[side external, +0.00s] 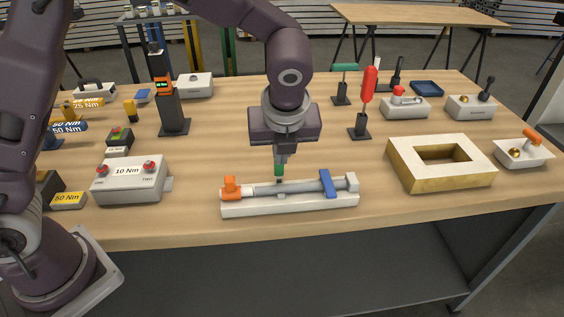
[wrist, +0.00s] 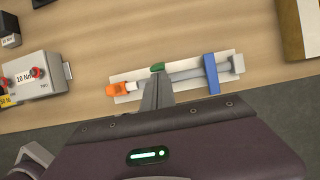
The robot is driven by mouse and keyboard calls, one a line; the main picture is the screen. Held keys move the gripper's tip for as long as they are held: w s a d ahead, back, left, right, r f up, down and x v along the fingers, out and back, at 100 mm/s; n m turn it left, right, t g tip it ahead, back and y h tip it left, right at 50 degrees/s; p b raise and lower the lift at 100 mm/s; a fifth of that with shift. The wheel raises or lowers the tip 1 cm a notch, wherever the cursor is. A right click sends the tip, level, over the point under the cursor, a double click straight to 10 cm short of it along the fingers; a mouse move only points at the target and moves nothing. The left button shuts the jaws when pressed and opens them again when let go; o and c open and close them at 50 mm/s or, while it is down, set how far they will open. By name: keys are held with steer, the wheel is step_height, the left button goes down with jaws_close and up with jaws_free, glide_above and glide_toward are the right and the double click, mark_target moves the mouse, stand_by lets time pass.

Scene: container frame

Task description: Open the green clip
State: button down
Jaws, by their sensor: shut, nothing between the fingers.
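The green clip (side external: 279,169) is at the left-middle of a white fixture (side external: 290,207) that carries a grey rod (side external: 300,187). In the wrist view the green clip (wrist: 157,67) shows just beyond my fingertips, which hide part of it. It looks raised above the rod in the side view, but its exact angle is hard to tell. My gripper (side external: 280,158) points down over the fixture, right at the green clip, with its fingers together (wrist: 156,88). Whether they touch the clip is unclear. A blue clip (side external: 327,184) lies across the rod's right part.
An orange piece (side external: 231,188) sits at the fixture's left end. A 10 Nm box (side external: 129,180) stands left and a hollow block (side external: 441,179) right. Tools and small boxes fill the back. The table's front edge is close to the fixture.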

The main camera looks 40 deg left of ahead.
steer(key=shift+w+a+r+g+h, duration=0.3)
steer(key=shift+w+a+g+h, duration=0.4)
steer(key=shift+w+a, duration=0.25)
